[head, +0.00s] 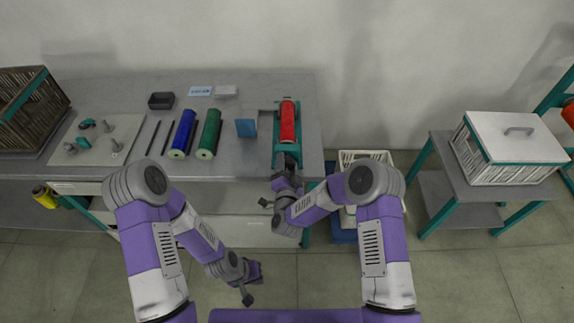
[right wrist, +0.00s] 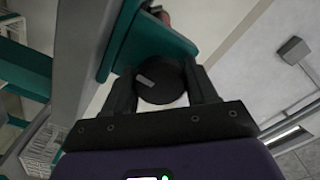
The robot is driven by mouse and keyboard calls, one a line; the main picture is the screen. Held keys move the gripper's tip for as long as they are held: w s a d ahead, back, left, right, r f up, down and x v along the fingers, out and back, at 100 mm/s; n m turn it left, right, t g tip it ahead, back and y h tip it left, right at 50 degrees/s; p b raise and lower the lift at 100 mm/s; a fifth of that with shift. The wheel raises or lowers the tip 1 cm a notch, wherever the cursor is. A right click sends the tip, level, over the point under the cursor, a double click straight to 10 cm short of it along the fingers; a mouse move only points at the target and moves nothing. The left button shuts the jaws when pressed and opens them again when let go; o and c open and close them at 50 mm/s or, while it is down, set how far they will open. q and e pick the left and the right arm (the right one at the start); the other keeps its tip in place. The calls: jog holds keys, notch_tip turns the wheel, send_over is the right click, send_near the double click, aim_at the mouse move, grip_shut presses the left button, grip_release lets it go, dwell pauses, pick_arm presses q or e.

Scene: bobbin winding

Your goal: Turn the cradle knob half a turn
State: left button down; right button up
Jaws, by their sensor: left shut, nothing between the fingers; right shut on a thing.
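The teal cradle (head: 278,153) stands at the right end of the workbench and holds a red bobbin (head: 288,121) lengthwise. The dark round cradle knob (right wrist: 160,82) is at the cradle's near end, with a light mark on its face that slants in the right wrist view. My right gripper (right wrist: 163,88) is shut on the knob, one finger on each side; in the head view the right gripper (head: 289,163) is at the cradle's near end and hides the knob. My left gripper (head: 247,297) is shut and empty, low in front of the bench, well away from the cradle.
Blue (head: 182,134) and green (head: 209,134) bobbins lie on the bench (head: 240,165) left of the cradle. A small blue block (head: 246,128) stands between. A white crate (head: 367,157) is right of the bench. A lidded basket (head: 505,145) sits on a side table. Open floor lies between.

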jog(key=shift+f+n, duration=0.1)
jog(key=shift+n, duration=0.2)
dwell(0.4)
jog(key=o, duration=1)
jog(key=s, duration=0.7)
jog(key=shift+s+p, duration=0.35)
